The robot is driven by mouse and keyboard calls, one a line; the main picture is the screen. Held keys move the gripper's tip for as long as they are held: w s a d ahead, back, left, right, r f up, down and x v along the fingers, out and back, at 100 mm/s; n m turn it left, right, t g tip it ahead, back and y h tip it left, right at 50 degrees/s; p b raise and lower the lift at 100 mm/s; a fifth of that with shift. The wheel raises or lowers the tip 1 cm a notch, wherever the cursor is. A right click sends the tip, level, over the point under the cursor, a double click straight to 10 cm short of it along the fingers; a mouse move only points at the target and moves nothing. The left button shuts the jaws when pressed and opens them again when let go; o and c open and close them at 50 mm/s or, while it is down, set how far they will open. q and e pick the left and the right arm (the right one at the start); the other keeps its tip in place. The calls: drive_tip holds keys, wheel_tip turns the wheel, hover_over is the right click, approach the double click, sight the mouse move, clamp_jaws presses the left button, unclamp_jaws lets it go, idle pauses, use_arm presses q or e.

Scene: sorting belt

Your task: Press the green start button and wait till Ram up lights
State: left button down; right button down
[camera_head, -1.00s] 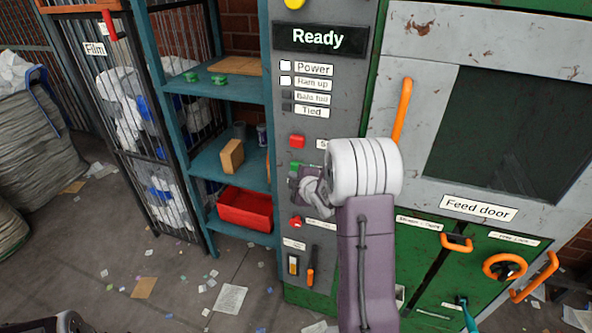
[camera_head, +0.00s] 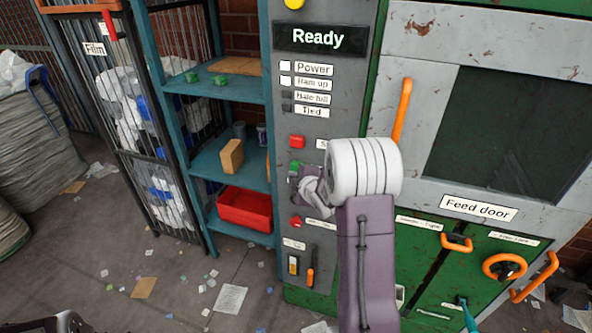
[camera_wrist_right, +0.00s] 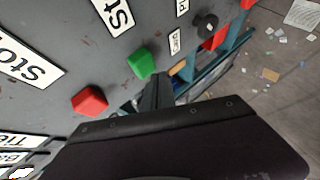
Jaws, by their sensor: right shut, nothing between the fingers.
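The green start button (camera_head: 294,167) sits on the grey control panel, below a red button (camera_head: 297,142). It also shows whole in the right wrist view (camera_wrist_right: 141,62). My right gripper (camera_head: 297,187) is shut and empty, just below the green button in the head view. In the wrist view its dark fingers (camera_wrist_right: 156,92) are beside the button, with a small gap visible. The Ram up lamp (camera_head: 286,81) is white, as is the Power lamp (camera_head: 286,65). The Bale full and Tied lamps are dark. The display (camera_head: 318,38) reads "Ready".
A second red knob (camera_head: 296,221) and an orange-handled switch (camera_head: 311,275) are lower on the panel. The feed door's orange handle (camera_head: 402,110) is to the right. A teal shelf (camera_head: 228,83) with a red bin (camera_head: 245,208) stands left of the panel.

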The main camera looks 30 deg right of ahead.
drive_tip(key=shift+w+d, duration=0.25)
drive_tip(key=shift+d, duration=0.1)
